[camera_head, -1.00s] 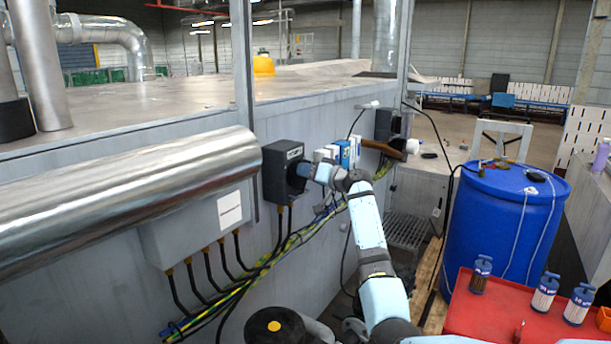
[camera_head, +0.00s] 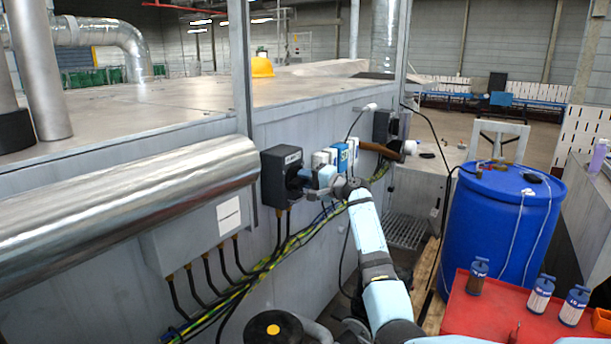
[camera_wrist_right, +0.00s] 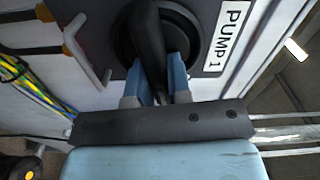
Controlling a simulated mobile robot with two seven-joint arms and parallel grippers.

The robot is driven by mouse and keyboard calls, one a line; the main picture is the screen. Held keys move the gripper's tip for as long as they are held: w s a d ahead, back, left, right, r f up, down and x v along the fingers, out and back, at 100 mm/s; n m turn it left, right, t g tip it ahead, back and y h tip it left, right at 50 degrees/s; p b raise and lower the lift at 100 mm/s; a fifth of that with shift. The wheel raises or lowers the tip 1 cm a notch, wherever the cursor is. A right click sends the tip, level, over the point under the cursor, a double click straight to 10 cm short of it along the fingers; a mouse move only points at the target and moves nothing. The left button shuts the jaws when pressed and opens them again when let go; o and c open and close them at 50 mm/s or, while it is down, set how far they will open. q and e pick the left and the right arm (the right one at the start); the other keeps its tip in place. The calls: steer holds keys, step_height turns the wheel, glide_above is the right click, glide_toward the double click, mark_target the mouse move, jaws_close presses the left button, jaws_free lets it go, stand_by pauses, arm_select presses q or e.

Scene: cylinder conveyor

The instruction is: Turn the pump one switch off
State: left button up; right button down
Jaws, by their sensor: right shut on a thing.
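The pump one switch is a dark grey box (camera_head: 273,178) fixed on the grey cabinet wall, left of the middle of the head view. In the right wrist view its white label (camera_wrist_right: 228,36) reads "PUMP 1", and its black rotary handle (camera_wrist_right: 148,45) stands out from a round black base. My right gripper (camera_wrist_right: 162,80) has its blue fingers on both sides of the handle and is shut on it. In the head view the right gripper (camera_head: 308,177) reaches the front of the box and covers most of the handle. My left gripper is not in view.
A shiny metal pipe (camera_head: 120,210) runs along the left of the switch. A grey junction box (camera_head: 200,235) and yellow-green cables lie below. White and blue boxes (camera_head: 340,157) sit right of it. A blue barrel (camera_head: 497,225) and red tray (camera_head: 470,310) stand right.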

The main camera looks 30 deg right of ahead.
steer(key=shift+f+m, duration=0.1)
steer(key=shift+m, duration=0.5)
steer(key=shift+f+p, duration=0.1)
steer(key=shift+p, duration=0.2)
steer(key=c, duration=1.1)
jaws_free()
steer(key=shift+o, duration=0.2)
steer(key=b+v, duration=0.3)
steer(key=v, duration=1.1)
